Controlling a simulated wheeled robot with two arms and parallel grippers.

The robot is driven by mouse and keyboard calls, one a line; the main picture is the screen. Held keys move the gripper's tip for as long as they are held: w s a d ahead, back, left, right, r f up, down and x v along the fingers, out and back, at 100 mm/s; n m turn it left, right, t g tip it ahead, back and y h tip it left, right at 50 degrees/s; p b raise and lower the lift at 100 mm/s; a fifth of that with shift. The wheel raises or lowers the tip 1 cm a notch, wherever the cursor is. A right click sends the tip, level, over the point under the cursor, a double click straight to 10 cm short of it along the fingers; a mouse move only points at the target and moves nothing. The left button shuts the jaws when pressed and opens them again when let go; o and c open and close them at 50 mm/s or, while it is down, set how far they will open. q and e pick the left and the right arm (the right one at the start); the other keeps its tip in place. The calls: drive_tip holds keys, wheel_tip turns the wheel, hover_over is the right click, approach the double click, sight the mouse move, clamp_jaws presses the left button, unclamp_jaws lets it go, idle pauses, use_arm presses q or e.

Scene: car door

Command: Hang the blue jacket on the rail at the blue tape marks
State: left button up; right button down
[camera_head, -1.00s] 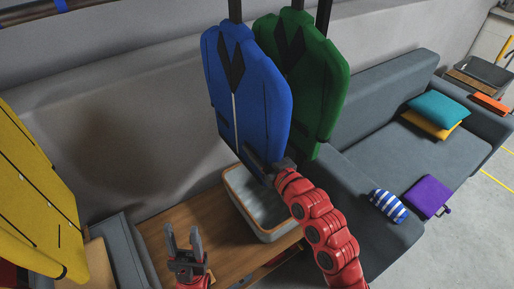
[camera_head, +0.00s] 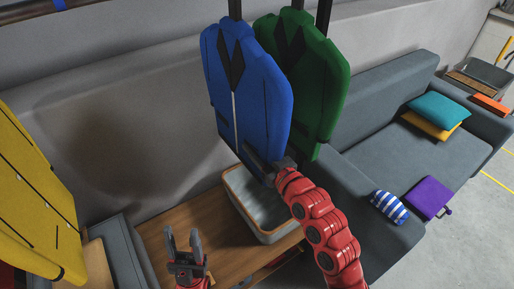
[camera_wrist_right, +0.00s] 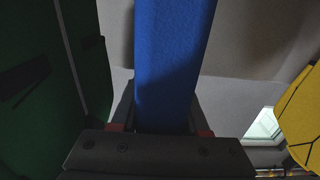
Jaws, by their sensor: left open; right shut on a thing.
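The right wrist view shows the blue jacket (camera_wrist_right: 170,60) between the fingers (camera_wrist_right: 165,115). A dark rail (camera_head: 25,17) shows at the top left, with a blue tape mark (camera_head: 60,4) on it. My left gripper (camera_head: 183,243) is open and empty, low over the wooden table, apart from the jacket. The jacket's hanger hook is out of view.
A green jacket (camera_head: 325,90) hangs close behind the blue one, to its right. A yellow jacket (camera_head: 35,190) is at the left edge. A grey-lined bin (camera_head: 238,190) stands on the wooden table (camera_head: 165,235) below. A grey sofa (camera_head: 375,135) with cushions is at the right.

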drive_tip(key=shift+f, duration=0.15)
drive_tip(key=shift+c, duration=1.6)
unclamp_jaws()
